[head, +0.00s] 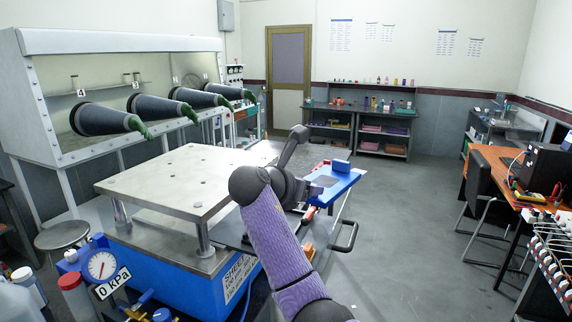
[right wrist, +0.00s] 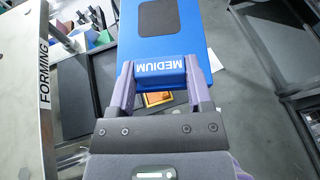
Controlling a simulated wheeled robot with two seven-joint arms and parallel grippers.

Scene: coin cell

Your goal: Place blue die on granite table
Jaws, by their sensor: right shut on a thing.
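The blue die (right wrist: 165,45) is a flat blue block with a dark square on its face and a "MEDIUM" label on its near end. It also shows in the head view (head: 343,184), to the right of the metal press plate. My right gripper (right wrist: 160,85) is shut on the labelled end of the die; in the head view the gripper (head: 316,188) is partly hidden by my arm. A grey tabletop (head: 255,152) lies behind the die and beyond the press plate; I cannot tell whether it is the granite table. My left gripper is out of view.
The raised metal plate (head: 185,180) on posts stands left of my right arm, over a blue base. A pressure gauge (head: 101,265) is at the front left. A glovebox (head: 60,90) lines the left wall.

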